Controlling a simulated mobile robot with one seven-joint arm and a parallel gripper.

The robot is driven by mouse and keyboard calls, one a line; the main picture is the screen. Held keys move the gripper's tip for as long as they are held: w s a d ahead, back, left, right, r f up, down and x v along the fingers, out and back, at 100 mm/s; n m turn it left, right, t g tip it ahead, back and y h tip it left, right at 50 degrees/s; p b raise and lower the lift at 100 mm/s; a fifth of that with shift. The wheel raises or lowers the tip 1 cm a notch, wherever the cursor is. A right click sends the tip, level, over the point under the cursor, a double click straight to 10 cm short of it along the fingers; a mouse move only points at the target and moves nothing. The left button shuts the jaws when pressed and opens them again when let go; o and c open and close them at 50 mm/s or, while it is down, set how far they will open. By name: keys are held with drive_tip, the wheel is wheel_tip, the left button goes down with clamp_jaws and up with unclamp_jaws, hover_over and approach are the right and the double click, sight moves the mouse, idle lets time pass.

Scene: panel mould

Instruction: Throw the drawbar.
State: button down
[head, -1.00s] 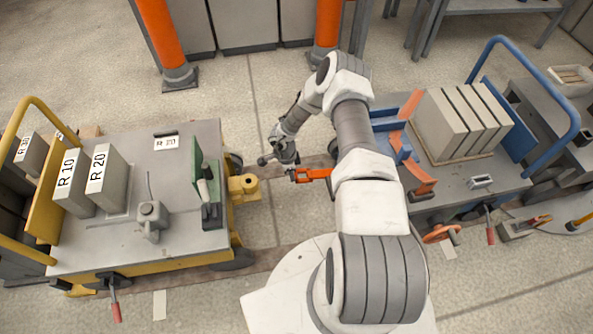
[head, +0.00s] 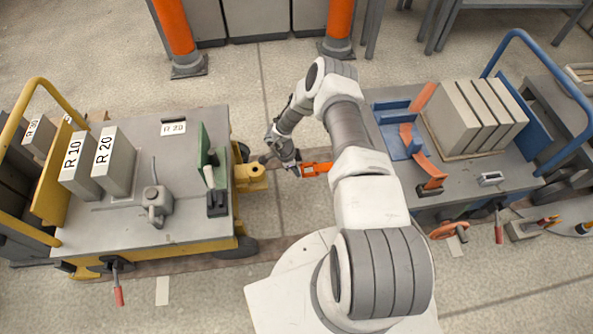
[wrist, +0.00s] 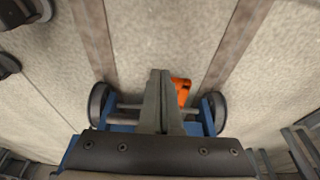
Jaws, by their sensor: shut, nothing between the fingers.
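The orange drawbar (head: 316,169) sticks out to the left from the blue cart (head: 462,176), toward the yellow cart's coupling (head: 250,178). A gap separates its left end from the coupling. My gripper (head: 291,168) is at the drawbar's left end in the head view; I cannot tell whether it touches. In the wrist view my gripper (wrist: 158,73) has its fingers together and empty. The drawbar (wrist: 182,88) shows just right of and behind the fingers, between two dark wheels. The fingers hide part of it.
The yellow cart (head: 140,225) stands left with grey blocks labelled R 10 and R 20 (head: 114,160). The blue cart carries several grey slabs (head: 474,118). Orange posts (head: 174,25) stand behind.

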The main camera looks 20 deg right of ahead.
drive_tip(key=s+p+v, duration=0.1)
drive_tip(key=p+v, duration=0.5)
drive_tip(key=v, duration=1.1)
drive_tip(key=shift+w+r, duration=0.2)
drive_tip(key=shift+w, duration=0.3)
